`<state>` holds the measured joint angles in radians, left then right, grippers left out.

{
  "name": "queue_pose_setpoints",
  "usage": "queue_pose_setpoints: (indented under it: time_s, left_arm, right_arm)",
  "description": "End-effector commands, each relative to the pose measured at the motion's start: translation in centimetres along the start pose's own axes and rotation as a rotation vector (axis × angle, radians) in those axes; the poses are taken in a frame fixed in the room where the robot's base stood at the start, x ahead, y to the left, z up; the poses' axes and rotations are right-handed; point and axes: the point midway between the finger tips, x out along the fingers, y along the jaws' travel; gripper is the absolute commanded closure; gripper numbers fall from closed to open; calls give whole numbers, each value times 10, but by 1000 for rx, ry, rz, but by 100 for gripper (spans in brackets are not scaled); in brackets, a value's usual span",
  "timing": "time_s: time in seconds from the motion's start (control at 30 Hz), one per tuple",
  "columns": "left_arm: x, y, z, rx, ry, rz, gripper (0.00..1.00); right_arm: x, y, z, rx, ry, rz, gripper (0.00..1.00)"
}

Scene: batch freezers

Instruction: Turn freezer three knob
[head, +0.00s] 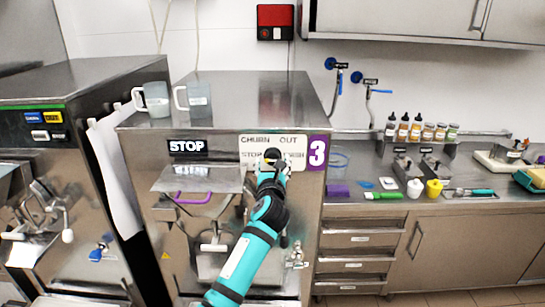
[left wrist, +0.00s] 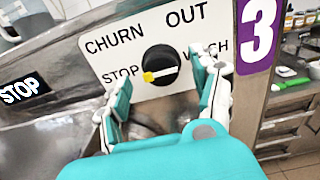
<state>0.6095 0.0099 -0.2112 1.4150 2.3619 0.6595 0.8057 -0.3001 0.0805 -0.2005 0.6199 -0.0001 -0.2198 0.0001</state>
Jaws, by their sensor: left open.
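The freezer three knob (left wrist: 161,62) is a round black dial on a white label plate (head: 250,140) beside a purple "3" sign (head: 317,152). In the left wrist view its white bar has a yellow end pointing left, towards STOP. CHURN and OUT are printed above; the word at right is partly covered by a finger. My left gripper (head: 272,166) is in front of the plate and hides much of the knob in the head view. In the left wrist view its open fingers (left wrist: 160,82) are either side of the knob; I cannot tell whether they touch it. My right gripper is not in view.
A STOP sign (head: 187,147) is left of the plate. Two cups (head: 155,101) stand on the steel freezer top. Below are a hopper with a purple handle (head: 193,197) and a spout lever (head: 214,248). A counter (head: 470,203) with bottles and tools lies right.

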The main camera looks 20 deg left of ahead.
Motion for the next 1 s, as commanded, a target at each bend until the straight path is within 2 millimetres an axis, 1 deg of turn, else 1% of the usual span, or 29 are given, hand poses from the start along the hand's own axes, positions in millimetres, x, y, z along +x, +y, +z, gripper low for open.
queue_pose_setpoints:
  time_s: [0.03,0.1,0.2,0.33,0.57,0.67,0.9,1.0]
  left_arm:
    - [6,0,1,2,0,1,35]
    - [13,0,1,1,0,0,35]
    - [19,0,0,1,0,0,35]
    - [23,0,0,1,0,0,35]
    - [23,0,0,1,0,0,35]
    - [23,0,0,1,0,0,47]
    - [23,0,0,0,0,0,78]
    - [23,0,0,0,0,0,90]
  right_arm:
    - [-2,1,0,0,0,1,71]
    - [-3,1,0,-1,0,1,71]
    - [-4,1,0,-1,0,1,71]
    - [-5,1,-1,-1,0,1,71]
    - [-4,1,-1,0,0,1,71]
    - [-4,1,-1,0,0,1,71]
    - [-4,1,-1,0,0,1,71]
    - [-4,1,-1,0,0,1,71]
